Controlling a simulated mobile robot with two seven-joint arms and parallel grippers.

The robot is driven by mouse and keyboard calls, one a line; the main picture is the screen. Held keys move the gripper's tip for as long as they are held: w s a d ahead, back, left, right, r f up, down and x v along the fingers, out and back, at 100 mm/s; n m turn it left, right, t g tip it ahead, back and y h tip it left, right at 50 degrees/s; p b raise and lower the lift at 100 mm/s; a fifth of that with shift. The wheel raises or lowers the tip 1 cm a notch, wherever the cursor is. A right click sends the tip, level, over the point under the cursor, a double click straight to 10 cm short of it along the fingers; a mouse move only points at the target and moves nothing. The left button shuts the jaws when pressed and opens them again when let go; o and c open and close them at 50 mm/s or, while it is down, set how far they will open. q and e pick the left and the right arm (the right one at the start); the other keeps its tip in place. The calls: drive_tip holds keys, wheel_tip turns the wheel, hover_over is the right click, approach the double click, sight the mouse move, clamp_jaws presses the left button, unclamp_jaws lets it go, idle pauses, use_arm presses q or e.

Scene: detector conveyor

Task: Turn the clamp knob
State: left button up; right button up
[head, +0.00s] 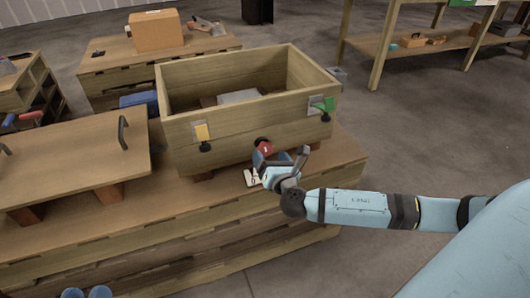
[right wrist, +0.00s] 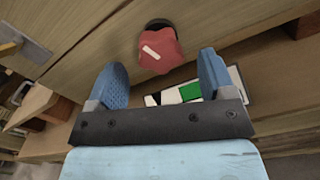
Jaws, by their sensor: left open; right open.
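The red clamp knob (head: 265,147), lobed with a white stripe, sits on the front wall of a wooden crate (head: 187,136). In the right wrist view the knob (right wrist: 163,54) is ahead of my right gripper (right wrist: 162,66), roughly between its blue fingertips, with a gap on each side. My right gripper (head: 283,158) is open and empty in front of the knob. It hides part of the crate's lower front in the head view. My left gripper (head: 86,293) shows only as two separated blue fingertips at the bottom left edge; it is open and away from the crate.
A white, black and green card (right wrist: 191,92) lies below the knob. A wooden lid with handles (head: 70,165) lies left on the workbench (head: 130,225). A cardboard box (head: 155,31) stands behind.

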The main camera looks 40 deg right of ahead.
sight(267, 152)
use_arm(q)
drive_tip(key=shift+d+f+g+b, duration=0.1)
drive_tip(key=shift+f+g+b, duration=0.35)
drive_tip(key=shift+f, duration=0.5)
use_arm(e)
drive_tip(key=shift+x, duration=2.15)
drive_tip(key=shift+c, duration=0.3)
drive_tip(key=c, duration=0.9)
drive_tip(key=shift+o, duration=0.2)
drive_tip(key=shift+m, duration=0.3)
drive_tip(key=m, duration=0.2)
drive_tip(key=shift+f+m, duration=0.1)
drive_tip(key=shift+m, duration=0.3)
drive_tip(key=m, duration=0.2)
drive_tip(key=shift+m, duration=0.4)
drive_tip(key=m+b, duration=0.1)
drive_tip(key=m, duration=0.4)
use_arm(q)
drive_tip(key=shift+f+g, duration=0.45)
drive_tip(key=shift+f, duration=0.5)
use_arm(e)
drive_tip(key=m, duration=0.5)
